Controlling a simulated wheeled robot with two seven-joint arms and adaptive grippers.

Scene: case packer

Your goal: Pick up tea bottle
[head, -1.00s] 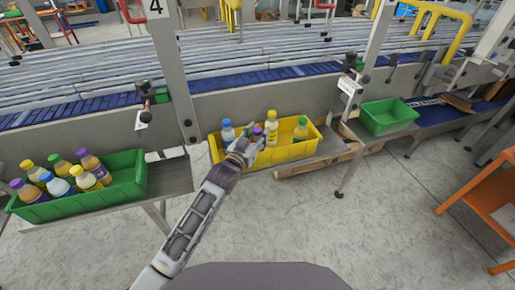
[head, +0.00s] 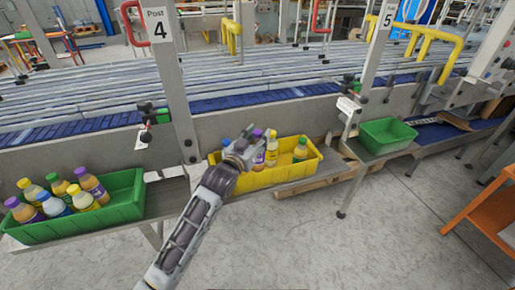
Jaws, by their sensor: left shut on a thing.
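My left gripper (head: 247,152) is over the yellow crate (head: 290,175), shut on a purple-capped bottle (head: 258,136). That bottle's body is partly hidden by the gripper, and its cap is about level with the yellow-capped bottle beside it. A blue-capped bottle (head: 227,143), the yellow-capped bottle (head: 271,152) and a green-capped bottle (head: 300,151) stand in the yellow crate. I cannot read any label to tell which is tea. My right gripper is not in view.
A green crate (head: 125,208) with several bottles stands at the left on a shelf. An empty green crate (head: 388,136) stands at the right. A roller conveyor (head: 250,80) runs behind, with posts in front. An orange table (head: 485,215) is at far right.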

